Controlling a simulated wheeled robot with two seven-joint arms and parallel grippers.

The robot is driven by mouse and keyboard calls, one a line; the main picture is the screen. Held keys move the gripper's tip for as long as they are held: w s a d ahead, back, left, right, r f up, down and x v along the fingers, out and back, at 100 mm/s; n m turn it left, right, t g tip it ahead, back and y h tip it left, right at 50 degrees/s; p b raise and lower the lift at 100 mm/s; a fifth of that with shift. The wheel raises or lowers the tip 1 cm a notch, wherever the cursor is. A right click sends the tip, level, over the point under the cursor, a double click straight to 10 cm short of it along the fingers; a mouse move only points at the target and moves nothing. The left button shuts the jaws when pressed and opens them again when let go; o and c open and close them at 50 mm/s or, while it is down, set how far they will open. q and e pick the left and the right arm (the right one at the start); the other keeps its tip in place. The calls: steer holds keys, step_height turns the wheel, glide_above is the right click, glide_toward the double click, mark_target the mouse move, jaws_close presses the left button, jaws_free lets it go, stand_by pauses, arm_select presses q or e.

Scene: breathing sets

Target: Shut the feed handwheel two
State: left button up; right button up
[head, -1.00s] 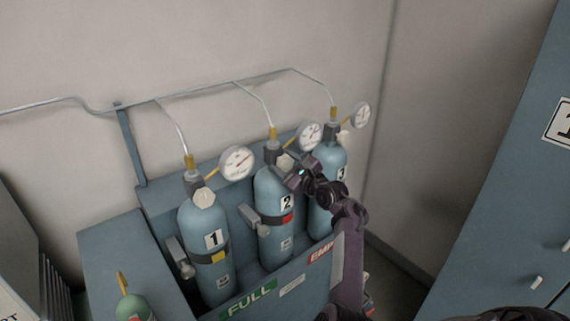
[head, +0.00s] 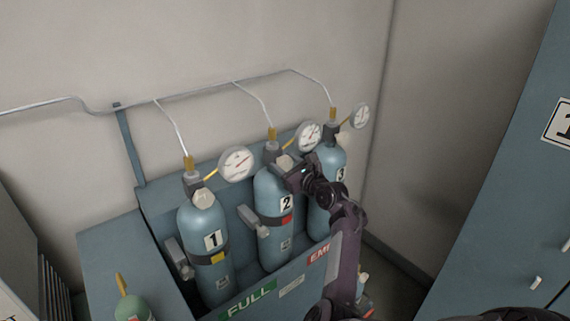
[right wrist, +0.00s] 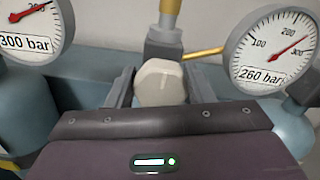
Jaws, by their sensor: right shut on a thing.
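The feed handwheel of cylinder two is a cream, faceted knob (right wrist: 160,83) on the valve at the top of the blue cylinder marked 2 (head: 272,225). In the head view the handwheel (head: 284,162) is partly covered by my right gripper (head: 290,168). In the right wrist view my right gripper (right wrist: 158,88) has one finger on each side of the knob and is shut on it. The gauge (right wrist: 272,50) joined to this valve by a brass pipe carries a 260 bar label. My left gripper is not in view.
Cylinder 1 (head: 205,240) with its handwheel (head: 203,198) stands to the left, cylinder 3 (head: 330,160) close on the right, partly behind my arm. A 300 bar gauge (right wrist: 35,25) is near my gripper's left. Thin pipes (head: 215,88) run along the wall.

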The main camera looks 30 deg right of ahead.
mark_target(287, 165)
steer(key=o, duration=1)
steer(key=shift+c, duration=0.2)
steer(key=shift+s, duration=0.1)
steer(key=s+b, duration=0.2)
steer(key=s, duration=0.5)
steer(key=shift+s+d, duration=0.25)
steer(key=shift+d, duration=0.05)
